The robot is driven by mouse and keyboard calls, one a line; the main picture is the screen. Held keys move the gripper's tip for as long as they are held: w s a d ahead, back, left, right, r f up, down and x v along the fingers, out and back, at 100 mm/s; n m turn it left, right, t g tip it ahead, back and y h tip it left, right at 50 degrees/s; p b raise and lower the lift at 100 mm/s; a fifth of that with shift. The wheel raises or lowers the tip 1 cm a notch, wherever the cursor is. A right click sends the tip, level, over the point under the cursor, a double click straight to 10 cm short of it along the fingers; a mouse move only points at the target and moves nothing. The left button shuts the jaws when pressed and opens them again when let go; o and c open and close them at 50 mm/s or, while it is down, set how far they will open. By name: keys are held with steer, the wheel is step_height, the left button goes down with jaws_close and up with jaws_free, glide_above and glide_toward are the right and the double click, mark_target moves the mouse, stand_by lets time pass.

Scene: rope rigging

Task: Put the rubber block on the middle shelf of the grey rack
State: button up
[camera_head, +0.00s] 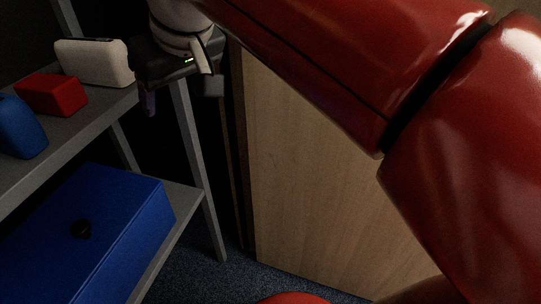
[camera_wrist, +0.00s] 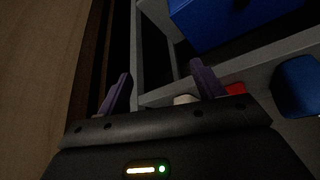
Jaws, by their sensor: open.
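My gripper (camera_head: 149,99) is open at the right end of a shelf of the grey rack (camera_head: 85,125). Its two purple fingers (camera_wrist: 161,84) show apart in the wrist view, with nothing gripped between them. A cream block (camera_head: 93,62) with rounded edges stands on that shelf, just left of the gripper; a sliver of it (camera_wrist: 184,99) shows beyond the fingers. A red block (camera_head: 52,94) and a blue rounded object (camera_head: 20,127) stand further left, also seen in the wrist view as red (camera_wrist: 236,88) and blue (camera_wrist: 298,84). I cannot tell which is rubber.
A rack post (camera_head: 196,165) stands near my gripper. A wooden panel (camera_head: 300,180) is to the right. Blue-grey carpet (camera_head: 205,275) lies below.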

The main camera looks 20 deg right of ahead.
steer(key=s+d+f+m, duration=0.1)
steer(key=s+d+f, duration=0.2)
steer(key=f, duration=0.3)
steer(key=s+d+f+m+h, duration=0.1)
steer(key=s+d+f+m, duration=0.1)
steer(key=s+d+f, duration=0.2)
steer(key=s+d+f+m+h, duration=0.1)
steer(key=s+d+f, duration=0.2)
steer(key=f, duration=0.7)
steer(key=shift+s+d+m, duration=0.3)
steer(key=shift+s+d, duration=0.05)
steer(key=shift+s, duration=0.5)
steer(key=shift+r, duration=0.1)
